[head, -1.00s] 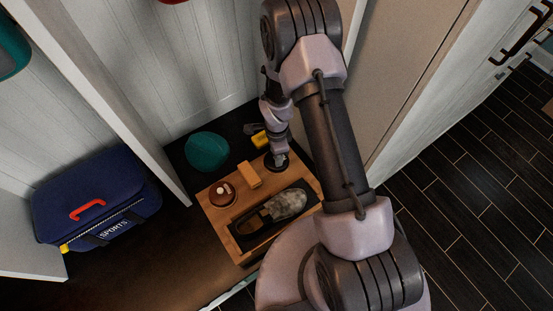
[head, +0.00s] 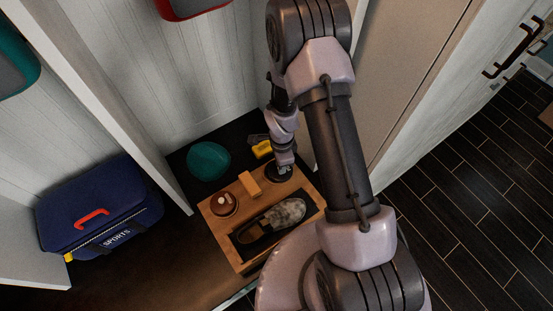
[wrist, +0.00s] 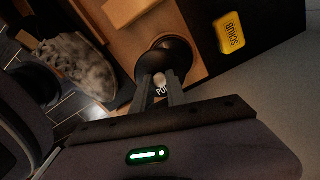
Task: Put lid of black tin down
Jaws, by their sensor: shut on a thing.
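My gripper (wrist: 160,84) is shut on a small pale knob in the wrist view, at the near side of a round black piece (wrist: 170,48). I take this piece to be the black tin's lid; white letters "PO" show between the fingers. In the head view my gripper (head: 283,166) points down at the dark round shape (head: 279,178) at the back right corner of the wooden tray (head: 228,242). I cannot tell whether the lid touches the tray or is held just above it, or tell lid and tin apart.
On the tray are a muddy shoe (head: 285,214), a wooden block (head: 249,184) and a brown round tin (head: 223,204) with something white in it. A blue sports bag (head: 98,207) stands left.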

